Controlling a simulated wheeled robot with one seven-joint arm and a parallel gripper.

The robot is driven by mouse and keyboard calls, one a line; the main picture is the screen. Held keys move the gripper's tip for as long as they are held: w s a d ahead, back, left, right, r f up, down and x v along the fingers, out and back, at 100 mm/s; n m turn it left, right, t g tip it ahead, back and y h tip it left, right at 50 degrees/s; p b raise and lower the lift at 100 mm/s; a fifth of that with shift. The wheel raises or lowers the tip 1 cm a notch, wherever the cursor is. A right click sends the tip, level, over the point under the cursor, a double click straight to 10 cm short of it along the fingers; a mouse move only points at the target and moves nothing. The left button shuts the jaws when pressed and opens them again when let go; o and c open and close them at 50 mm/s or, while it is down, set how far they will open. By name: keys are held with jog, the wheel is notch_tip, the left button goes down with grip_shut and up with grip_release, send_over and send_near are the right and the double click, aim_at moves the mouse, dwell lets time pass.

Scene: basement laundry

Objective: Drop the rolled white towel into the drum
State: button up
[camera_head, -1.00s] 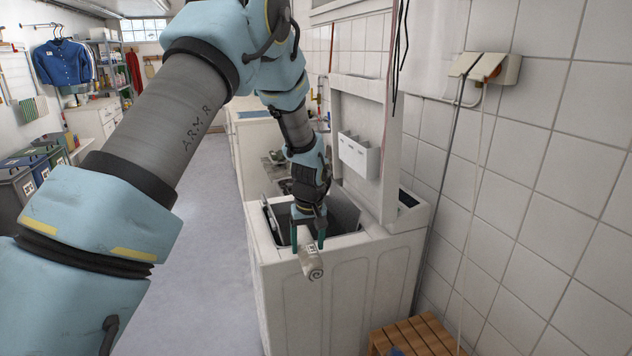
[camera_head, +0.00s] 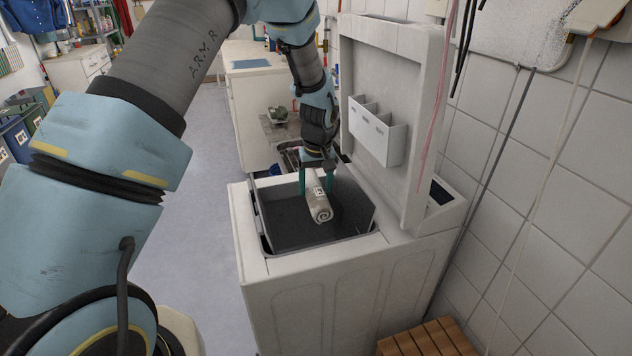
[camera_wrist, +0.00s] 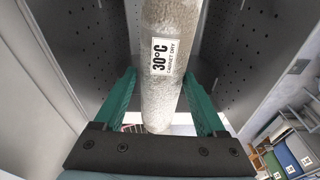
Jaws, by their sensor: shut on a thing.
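The rolled white towel (camera_head: 320,208) is held between the green fingers of my gripper (camera_head: 316,181), its spiral end pointing toward the head camera. In the wrist view the towel (camera_wrist: 172,65) carries a label reading "30°C CABINET DRY" and lies between both fingers (camera_wrist: 160,78). The drum (camera_head: 285,222) is the dark opening in the top of the white washer (camera_head: 330,290). The towel is over this opening; how deep it hangs is hard to tell. Perforated grey metal walls (camera_wrist: 105,45) show on both sides of the towel in the wrist view. The drum's bottom is hidden.
The washer's raised lid (camera_head: 385,60), with a white tray (camera_head: 376,135) on it, stands behind and right of the opening. A wooden slatted stool (camera_head: 430,340) is at the front right. A white cabinet (camera_head: 255,85) stands beyond. The floor (camera_head: 200,240) left of the washer is clear.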

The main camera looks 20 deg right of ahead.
aim_at(316, 185)
jog(key=shift+f+b, duration=1.35)
jog(key=shift+f, duration=1.3)
jog(key=o, duration=1.5)
jog(key=r+b, duration=0.1)
jog(key=r, duration=0.2)
jog(key=s+r+b, duration=0.1)
jog(key=r, duration=0.3)
jog(key=r+b, duration=0.1)
jog(key=r, duration=0.2)
jog(key=shift+s+a+r, duration=0.15)
jog(key=shift+s+r, duration=0.15)
jog(key=shift+r, duration=0.1)
